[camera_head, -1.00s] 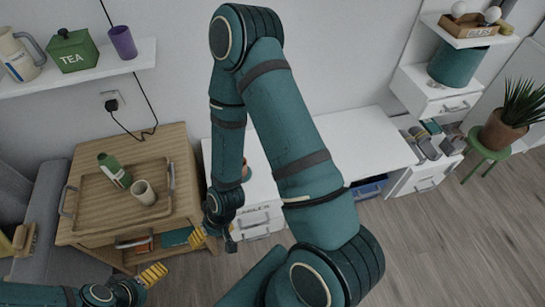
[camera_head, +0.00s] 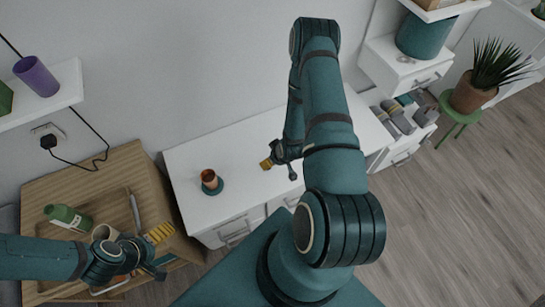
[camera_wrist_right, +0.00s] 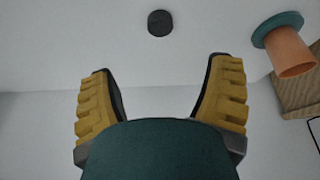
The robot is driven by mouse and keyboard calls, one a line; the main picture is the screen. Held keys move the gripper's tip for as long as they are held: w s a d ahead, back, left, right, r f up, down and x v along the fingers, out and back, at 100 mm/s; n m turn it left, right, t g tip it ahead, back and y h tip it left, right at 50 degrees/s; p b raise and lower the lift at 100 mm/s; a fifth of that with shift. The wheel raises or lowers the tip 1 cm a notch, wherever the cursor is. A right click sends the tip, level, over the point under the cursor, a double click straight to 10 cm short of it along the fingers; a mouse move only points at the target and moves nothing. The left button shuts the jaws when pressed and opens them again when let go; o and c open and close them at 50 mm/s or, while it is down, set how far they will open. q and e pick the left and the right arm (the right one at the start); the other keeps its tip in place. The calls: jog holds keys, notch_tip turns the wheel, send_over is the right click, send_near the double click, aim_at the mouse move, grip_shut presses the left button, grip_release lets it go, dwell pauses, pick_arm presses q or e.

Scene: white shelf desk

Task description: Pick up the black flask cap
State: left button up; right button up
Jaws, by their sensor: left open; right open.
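The black flask cap (camera_wrist_right: 159,22) lies on the white desk top in the right wrist view, a small dark disc beyond my fingertips. I cannot make it out in the head view. My right gripper (camera_wrist_right: 163,75) is open and empty, with the cap apart from it and roughly in line with the gap between its fingers. In the head view my right gripper (camera_head: 274,167) hangs near the desk's front edge, right of the terracotta cup. My left gripper (camera_head: 161,251) is open and empty, by the wooden side table.
The terracotta cup (camera_head: 209,179) stands on a teal coaster (camera_head: 214,190) on the white desk (camera_head: 185,163). Several grey items (camera_head: 397,118) stand at the desk's right.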

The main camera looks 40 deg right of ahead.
jog(key=b+x, duration=0.2)
jog(key=x, duration=0.6)
jog(key=shift+f, duration=0.35)
jog(key=b+x, duration=0.2)
jog(key=x, duration=0.3)
jog(key=shift+a, duration=0.15)
jog(key=c, duration=1)
